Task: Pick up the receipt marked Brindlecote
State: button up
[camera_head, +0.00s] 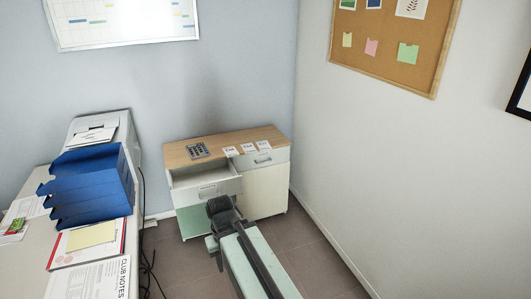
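Three small white slips lie in a row on the wooden top of a low cabinet: a left slip (231,151), a middle slip (247,147) and a right slip (264,145). They look like receipts with dark print, too small to read, so I cannot tell which is marked Brindlecote. My mint and black arm reaches up from the bottom of the view. Its dark far end (221,207) is in front of the cabinet and appears apart from the slips. I cannot make out the gripper's fingertips or whether they are open or shut.
The cabinet (265,185) has an open upper left drawer (207,189) jutting out. A calculator (198,150) lies on its top, left of the slips. A desk (25,262) with blue trays (92,190) stands left. Dark cables hang beside it. Floor right of my arm is clear.

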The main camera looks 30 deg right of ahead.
aim_at(263, 145)
jog(key=z, duration=1.55)
jog(key=i, duration=1.8)
jog(key=u, duration=2.65)
jog(key=i, duration=1)
jog(key=z, duration=0.05)
